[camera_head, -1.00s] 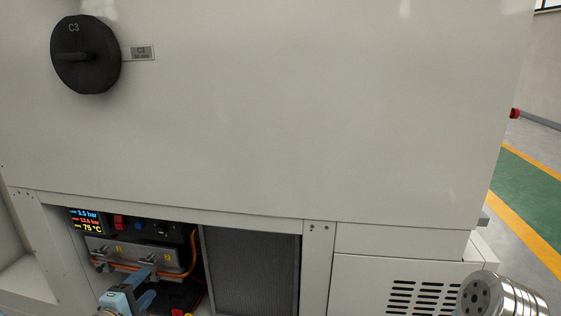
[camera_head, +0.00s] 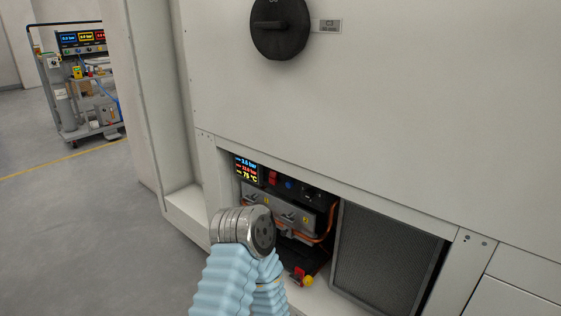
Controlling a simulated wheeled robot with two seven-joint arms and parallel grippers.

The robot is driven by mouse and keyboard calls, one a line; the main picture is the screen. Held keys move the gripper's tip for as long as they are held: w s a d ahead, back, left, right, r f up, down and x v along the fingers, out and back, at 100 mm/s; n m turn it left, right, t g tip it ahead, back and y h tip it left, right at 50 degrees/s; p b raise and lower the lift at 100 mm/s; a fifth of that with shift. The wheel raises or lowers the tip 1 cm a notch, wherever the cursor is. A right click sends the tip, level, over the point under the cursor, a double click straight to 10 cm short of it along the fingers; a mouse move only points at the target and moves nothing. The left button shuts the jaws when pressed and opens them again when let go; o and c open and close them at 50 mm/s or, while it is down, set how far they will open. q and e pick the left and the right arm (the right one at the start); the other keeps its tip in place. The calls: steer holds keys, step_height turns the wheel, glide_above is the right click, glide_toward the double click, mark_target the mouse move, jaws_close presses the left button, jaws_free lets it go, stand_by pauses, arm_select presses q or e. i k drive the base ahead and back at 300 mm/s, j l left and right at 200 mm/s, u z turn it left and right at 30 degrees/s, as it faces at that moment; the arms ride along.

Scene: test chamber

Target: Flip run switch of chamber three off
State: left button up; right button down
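The chamber's large pale front (camera_head: 400,110) fills the middle and right of the view. A round black knob (camera_head: 280,28) with a handle sits near the top, beside a small grey label (camera_head: 329,26) too small to read. Below it, an open recess holds a display (camera_head: 246,170) with coloured readings, a red switch (camera_head: 272,178) and a blue button (camera_head: 289,184) on a dark panel. I cannot read which switch is the run switch or its position. A metal-ended, blue-sleeved part of my arm rises in front of the recess. Neither gripper's fingers show.
A metal manifold (camera_head: 290,208), orange tubing and a red-yellow fitting (camera_head: 302,277) sit low in the recess. A grey mesh panel (camera_head: 385,260) stands right of it. A wheeled cart (camera_head: 88,100) stands far left; the floor (camera_head: 80,210) before it is clear.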

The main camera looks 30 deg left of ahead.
mark_target(272, 175)
steer(key=u, duration=1.3)
